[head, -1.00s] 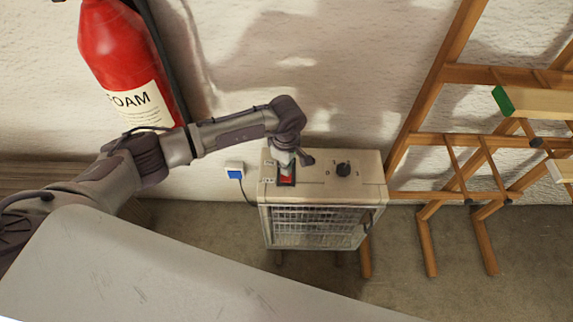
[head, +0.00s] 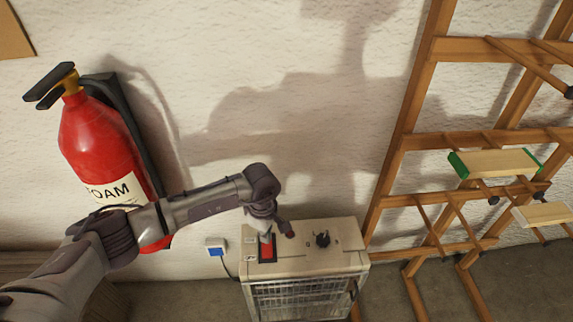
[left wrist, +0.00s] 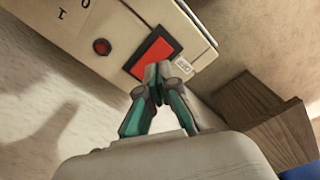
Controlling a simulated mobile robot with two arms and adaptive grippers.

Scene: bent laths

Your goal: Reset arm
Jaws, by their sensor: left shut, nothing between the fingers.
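My left gripper (head: 266,236) is shut and empty, pointing down just above the top of a beige heater (head: 290,233). Its fingertips overlap the edge of a red rocker switch (head: 268,252) on the heater's top in the head view. In the left wrist view the shut fingers (left wrist: 158,72) appear beside the red switch (left wrist: 153,52); whether they touch it I cannot tell. A black knob (head: 322,239) stands on the heater's top to the right of the switch. My right gripper is not in view.
A red fire extinguisher (head: 95,140) hangs on the white wall behind my left arm. A wooden rack (head: 415,100) holding short boards (head: 495,163) stands right of the heater. A blue-and-white socket (head: 216,246) with a cable is left of the heater.

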